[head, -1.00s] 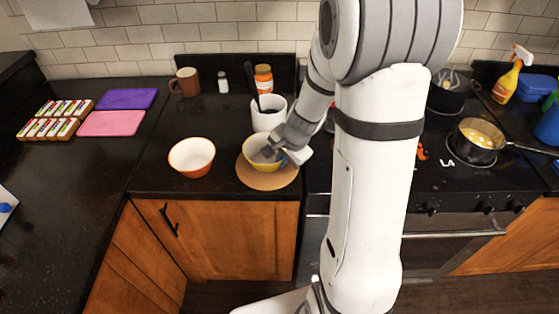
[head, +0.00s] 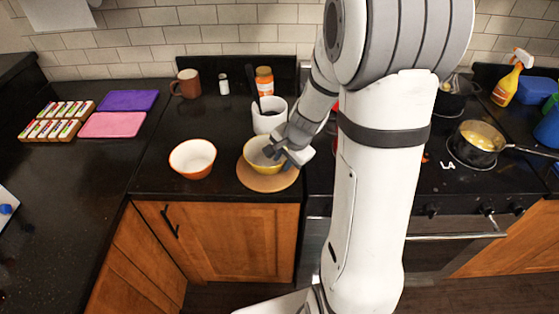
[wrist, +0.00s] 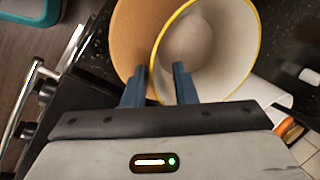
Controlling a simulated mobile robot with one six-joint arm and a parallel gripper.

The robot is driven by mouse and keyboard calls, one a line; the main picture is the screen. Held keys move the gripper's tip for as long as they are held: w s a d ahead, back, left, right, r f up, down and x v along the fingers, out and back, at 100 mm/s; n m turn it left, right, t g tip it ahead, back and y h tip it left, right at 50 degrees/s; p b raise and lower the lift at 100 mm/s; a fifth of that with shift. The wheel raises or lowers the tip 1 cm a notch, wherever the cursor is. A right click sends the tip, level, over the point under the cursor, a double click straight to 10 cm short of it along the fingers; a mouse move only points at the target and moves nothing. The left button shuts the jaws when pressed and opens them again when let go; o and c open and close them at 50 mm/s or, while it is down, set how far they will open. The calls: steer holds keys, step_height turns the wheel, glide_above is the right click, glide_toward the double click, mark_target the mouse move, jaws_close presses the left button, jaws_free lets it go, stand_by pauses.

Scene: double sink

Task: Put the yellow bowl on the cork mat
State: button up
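The yellow bowl (head: 262,167), yellow outside with a pale inside, stands over the back part of the round cork mat (head: 262,184) and appears to rest on it. In the wrist view the bowl (wrist: 225,60) covers one side of the mat (wrist: 132,35). My gripper (head: 277,155) is at the bowl's right side. In the wrist view its two fingers (wrist: 160,75) are apart, with the bowl's yellow rim passing between them and a gap visible. The contact between bowl and mat is hidden.
An orange-and-white bowl (head: 192,160) stands left of the mat. A white utensil crock (head: 269,118) is close behind the bowl. A mug (head: 186,83), a shaker (head: 223,80) and a jar (head: 264,80) stand farther back. The stove with a pan (head: 478,143) is right.

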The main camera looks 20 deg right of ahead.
steer(key=v, duration=1)
steer(key=s+a+r+n+h, duration=0.1)
steer(key=s+a+r+n, duration=0.1)
steer(key=s+n, duration=0.4)
steer(key=s+a+r+n+h, duration=0.1)
steer(key=s+a+r+n, duration=0.2)
steer(key=s+n, duration=0.3)
steer(key=s+r, duration=0.1)
steer(key=s, duration=0.3)
steer(key=shift+a+r, duration=0.25)
steer(key=shift+r, duration=0.15)
steer(key=shift+s, duration=0.15)
steer(key=shift+o, duration=0.2)
